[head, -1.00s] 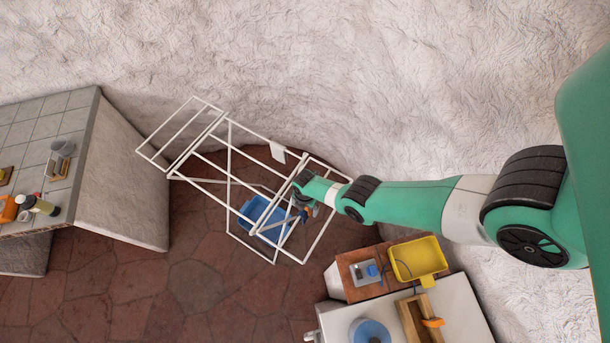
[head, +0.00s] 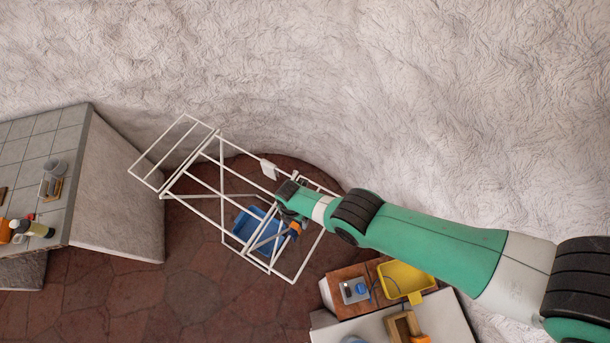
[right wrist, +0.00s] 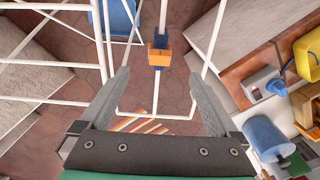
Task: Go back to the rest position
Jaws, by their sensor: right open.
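My right gripper (head: 292,214) hangs over the right end of a white wire drying rack (head: 222,172). In the right wrist view its two fingers (right wrist: 159,82) are spread apart, with nothing between the tips. An orange and dark clip-like piece (right wrist: 159,55) sits on a rack bar just beyond the fingertips; whether they touch it cannot be told. It also shows beside the gripper in the head view (head: 296,228). My left gripper is out of view.
A blue basin (head: 248,226) is under the rack. A tiled counter (head: 38,146) with bottles stands at left. Red stone floor (head: 190,300) lies open between them.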

